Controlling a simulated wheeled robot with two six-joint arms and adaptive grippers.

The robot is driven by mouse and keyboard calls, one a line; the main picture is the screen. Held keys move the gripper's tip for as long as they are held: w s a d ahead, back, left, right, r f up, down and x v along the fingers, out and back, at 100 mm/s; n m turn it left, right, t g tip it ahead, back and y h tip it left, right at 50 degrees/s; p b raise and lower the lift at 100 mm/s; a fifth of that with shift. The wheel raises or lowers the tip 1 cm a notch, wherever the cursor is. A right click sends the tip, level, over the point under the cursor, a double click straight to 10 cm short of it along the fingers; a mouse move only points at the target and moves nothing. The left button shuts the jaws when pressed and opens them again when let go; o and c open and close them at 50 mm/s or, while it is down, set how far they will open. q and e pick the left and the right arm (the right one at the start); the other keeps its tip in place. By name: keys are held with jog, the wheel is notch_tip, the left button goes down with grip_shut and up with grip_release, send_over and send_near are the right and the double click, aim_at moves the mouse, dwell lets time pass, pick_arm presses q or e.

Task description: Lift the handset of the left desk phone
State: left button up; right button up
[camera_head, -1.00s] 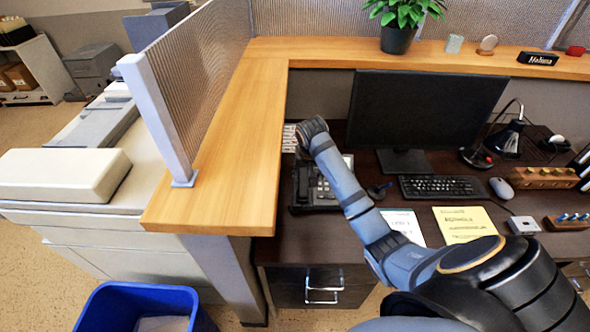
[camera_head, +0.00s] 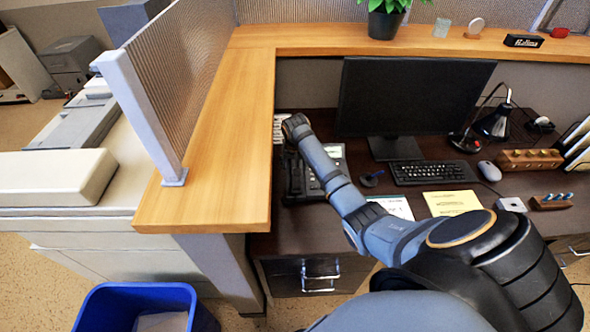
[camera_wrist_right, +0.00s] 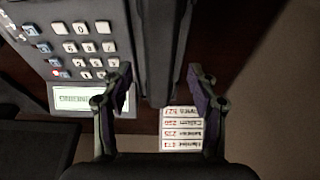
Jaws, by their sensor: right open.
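The desk phone (camera_head: 332,160) sits on the dark desk, left of the monitor, partly covered by my right arm. Its dark handset (camera_head: 294,182) lies along the phone's left side. In the right wrist view the handset (camera_wrist_right: 166,45) runs down between the fingers of my right gripper (camera_wrist_right: 160,90), beside the keypad (camera_wrist_right: 85,45) and small display (camera_wrist_right: 92,98). The right gripper is open, with one finger on each side of the handset's near end. I cannot tell whether they touch it. My left gripper is not in view.
A name list (camera_wrist_right: 182,128) lies by the phone. The wooden partition ledge (camera_head: 205,190) rises close to the phone's left. The monitor (camera_head: 410,100), keyboard (camera_head: 432,172), papers (camera_head: 452,202) and lamp (camera_head: 492,125) stand to the right. A blue bin (camera_head: 135,300) is on the floor.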

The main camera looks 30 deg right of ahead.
jog(key=shift+x, duration=0.85)
jog(key=c, duration=0.5)
grip_shut()
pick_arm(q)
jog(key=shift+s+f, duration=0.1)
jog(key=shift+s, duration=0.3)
pick_arm(e)
jog(key=shift+r, duration=0.35)
notch_tip(320, 180, up, 3)
jog(key=shift+d+f+b, duration=0.1)
jog(key=shift+f+b, duration=0.05)
jog(key=shift+b, duration=0.25)
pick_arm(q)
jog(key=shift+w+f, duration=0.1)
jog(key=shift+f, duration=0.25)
pick_arm(e)
jog(key=s+a+r, duration=0.1)
jog(key=s+r, duration=0.8)
jog(key=s, duration=0.5)
jog(key=shift+r, duration=0.35)
